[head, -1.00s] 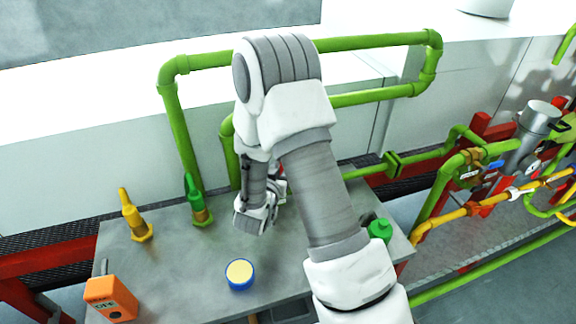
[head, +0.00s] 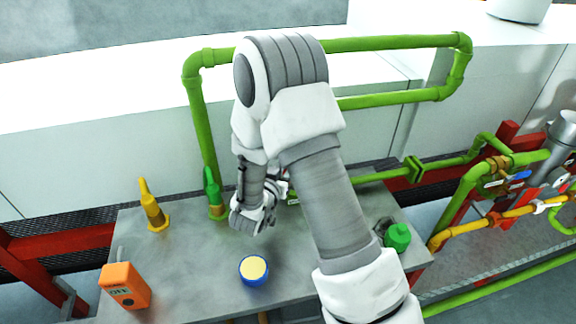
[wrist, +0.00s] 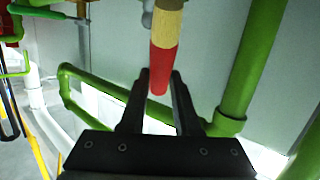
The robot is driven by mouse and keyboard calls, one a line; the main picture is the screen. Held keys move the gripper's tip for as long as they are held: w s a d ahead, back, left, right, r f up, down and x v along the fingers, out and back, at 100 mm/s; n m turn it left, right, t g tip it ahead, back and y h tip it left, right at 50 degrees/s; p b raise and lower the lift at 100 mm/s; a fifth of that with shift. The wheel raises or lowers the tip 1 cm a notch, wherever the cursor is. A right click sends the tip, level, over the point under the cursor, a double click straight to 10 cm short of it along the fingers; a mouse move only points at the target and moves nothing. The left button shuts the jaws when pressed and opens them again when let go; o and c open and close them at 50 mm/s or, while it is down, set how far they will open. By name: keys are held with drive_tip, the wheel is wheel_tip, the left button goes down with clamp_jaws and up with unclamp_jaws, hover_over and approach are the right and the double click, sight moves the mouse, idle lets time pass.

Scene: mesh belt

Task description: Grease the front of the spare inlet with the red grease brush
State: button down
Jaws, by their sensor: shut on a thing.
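My gripper (wrist: 160,78) is shut on the red end of a tan, round handle, the red grease brush (wrist: 163,58). The handle runs up out of the top of the wrist view, so its bristles are not seen. In the head view my gripper (head: 256,214) hangs over the bench behind my forearm, and the brush is hard to make out there. A blue pot with a cream-coloured filling (head: 253,268) stands on the bench in front of it. I cannot tell which part is the spare inlet; a small green fitting (head: 293,195) is partly hidden behind my arm.
A yellow bottle (head: 151,208), a green bottle (head: 214,195) and an orange meter (head: 124,286) stand on the grey bench (head: 195,262). A green-capped item (head: 398,237) is right of my arm. Green pipes (head: 199,125) rise behind; valves and yellow pipes are at right.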

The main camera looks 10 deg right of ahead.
drive_tip(key=shift+r+p, duration=1.7)
drive_tip(key=shift+r, duration=1.3)
drive_tip(key=shift+r+p, duration=0.9)
drive_tip(key=shift+r, duration=0.65)
drive_tip(key=shift+d+f+y, duration=0.1)
drive_tip(key=shift+d+y, duration=0.05)
drive_tip(key=shift+y, duration=0.15)
drive_tip(key=shift+w+d+f+n+t+y, duration=0.35)
drive_tip(key=shift+n+t+y, duration=0.15)
drive_tip(key=shift+n+y, duration=0.25)
drive_tip(key=shift+s+a+f+n+t+y, duration=0.1)
drive_tip(key=shift+f+n+t+y, duration=0.45)
drive_tip(key=shift+n+y, duration=0.45)
drive_tip(key=f+n+y, duration=0.1)
drive_tip(key=s+y, duration=0.1)
drive_tip(key=shift+a+f+n+t+y, duration=0.25)
drive_tip(key=shift+a+f+n+y, duration=0.1)
drive_tip(key=shift+f, duration=0.05)
drive_tip(key=shift+s+a+f+n+y, duration=0.6)
drive_tip(key=shift+s+f+n+y, duration=0.25)
drive_tip(key=shift+y, duration=0.25)
